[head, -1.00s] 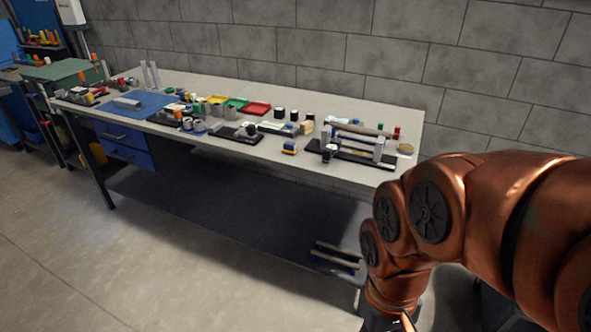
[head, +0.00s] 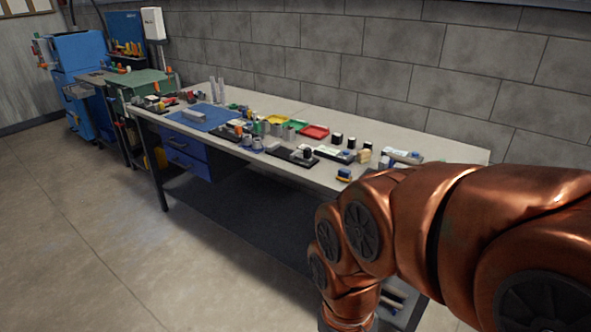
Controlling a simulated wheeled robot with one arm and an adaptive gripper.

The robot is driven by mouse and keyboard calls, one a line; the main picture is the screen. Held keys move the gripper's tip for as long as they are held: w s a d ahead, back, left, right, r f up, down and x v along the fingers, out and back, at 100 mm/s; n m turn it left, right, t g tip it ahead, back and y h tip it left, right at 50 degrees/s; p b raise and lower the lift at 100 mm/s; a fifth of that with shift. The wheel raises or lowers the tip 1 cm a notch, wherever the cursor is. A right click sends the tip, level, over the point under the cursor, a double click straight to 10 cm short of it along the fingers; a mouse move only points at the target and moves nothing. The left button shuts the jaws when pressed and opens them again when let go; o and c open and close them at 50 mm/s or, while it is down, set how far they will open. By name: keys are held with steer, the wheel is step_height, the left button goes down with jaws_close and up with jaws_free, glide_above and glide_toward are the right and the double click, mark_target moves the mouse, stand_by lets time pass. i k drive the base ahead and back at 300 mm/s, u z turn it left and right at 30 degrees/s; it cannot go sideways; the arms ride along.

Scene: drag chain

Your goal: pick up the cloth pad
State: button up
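I cannot pick out a cloth pad for certain among the small things on the workbench (head: 440,140). A flat blue mat (head: 201,117) lies on the left part of the bench with a grey block (head: 194,115) on it. A small blue and yellow item (head: 344,174) sits near the front edge, and a tan block (head: 364,156) stands behind it. My gripper is below the picture's edge and does not show.
Red (head: 315,132), green and yellow trays stand mid-bench. Blue drawers (head: 187,160) hang under the left end, above a dark lower shelf (head: 240,215). A green-topped cart (head: 140,78) and blue cabinet (head: 85,60) stand further left. The floor in front is clear.

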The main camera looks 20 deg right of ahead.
mark_target(345, 175)
steer(key=u, duration=0.2)
steer(key=i, duration=1.1)
steer(key=z, duration=0.3)
